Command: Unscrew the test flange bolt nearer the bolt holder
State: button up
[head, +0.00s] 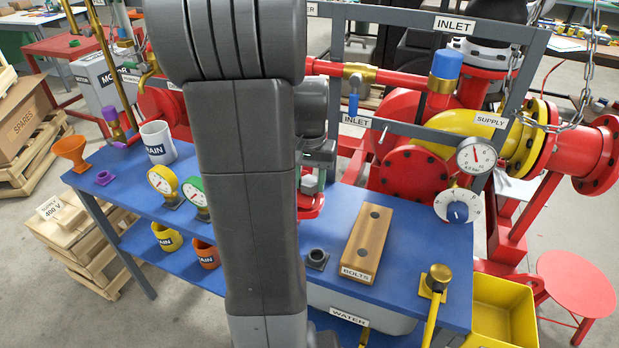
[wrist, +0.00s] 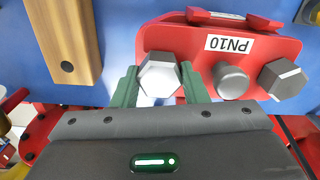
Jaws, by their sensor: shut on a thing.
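The red test flange (wrist: 262,55), labelled PN10, shows in the wrist view. It carries a silver hex bolt (wrist: 160,72) on its left, a round grey stud (wrist: 231,82) in the middle and a darker hex bolt (wrist: 283,79) on the right. The wooden bolt holder (wrist: 62,35) lies to the left. My gripper (wrist: 160,88) has its green fingers shut on the left bolt's head, the one nearer the holder. Whether its thread sits in the flange is hidden. In the head view the holder (head: 362,255), labelled BOLTS, shows two dark holes; my arm covers most of the flange.
The blue bench (head: 410,290) carries a dark socket (head: 317,259), a yellow-handled valve (head: 436,280), gauges and a white mug (head: 157,142). Red pipework and a grey frame stand close behind. A yellow bin (head: 505,310) is at the right.

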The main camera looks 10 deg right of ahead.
jog(key=n+p, duration=0.1)
jog(key=n, duration=0.5)
jog(key=shift+n, duration=0.3)
jog(key=n, duration=0.5)
jog(key=shift+n+p, duration=0.3)
jog(key=o, duration=1.1)
notch_tip(320, 180, up, 14)
jog(key=shift+f, duration=0.1)
